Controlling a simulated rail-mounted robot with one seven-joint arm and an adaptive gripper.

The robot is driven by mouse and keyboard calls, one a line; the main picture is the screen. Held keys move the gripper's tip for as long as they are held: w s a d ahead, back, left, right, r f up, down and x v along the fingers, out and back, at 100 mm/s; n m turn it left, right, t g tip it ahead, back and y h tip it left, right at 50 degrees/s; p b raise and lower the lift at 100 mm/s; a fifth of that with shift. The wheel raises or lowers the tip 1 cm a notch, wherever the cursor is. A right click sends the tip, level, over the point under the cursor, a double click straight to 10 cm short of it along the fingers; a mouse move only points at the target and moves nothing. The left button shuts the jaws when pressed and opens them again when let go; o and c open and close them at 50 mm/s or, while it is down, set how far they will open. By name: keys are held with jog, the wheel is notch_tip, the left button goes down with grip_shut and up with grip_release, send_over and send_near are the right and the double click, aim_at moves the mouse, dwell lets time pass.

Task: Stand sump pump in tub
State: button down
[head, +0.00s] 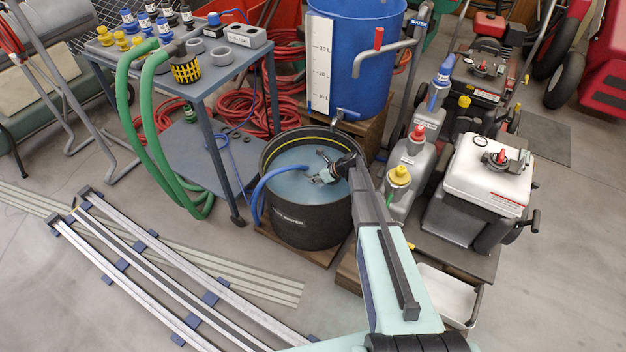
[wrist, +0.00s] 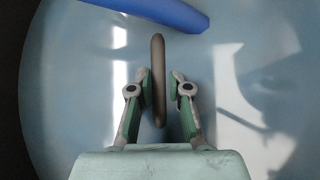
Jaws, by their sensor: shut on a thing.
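The round black tub (head: 308,232) stands on a low wooden base in the head view, with pale blue water (head: 290,163) in it. My gripper (head: 320,176) is over the water inside the tub's rim. In the wrist view my gripper (wrist: 158,88) is shut on a grey-brown upright bar, which looks like the handle of the sump pump (wrist: 158,60). The pump's body does not show; water is seen on both sides of the bar. A blue hose (head: 261,190) curves over the tub's left rim into the water; a blue hose also crosses the top of the wrist view (wrist: 165,13).
A blue barrel (head: 355,60) with a tap stands behind the tub. A metal cart (head: 200,70) with green hoses (head: 150,135) is at left. Grey bottles (head: 408,170) and a white-topped machine (head: 485,175) crowd the right. Floor rails (head: 150,270) lie at front left.

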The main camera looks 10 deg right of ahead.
jog(key=shift+f, duration=0.35)
dwell(0.6)
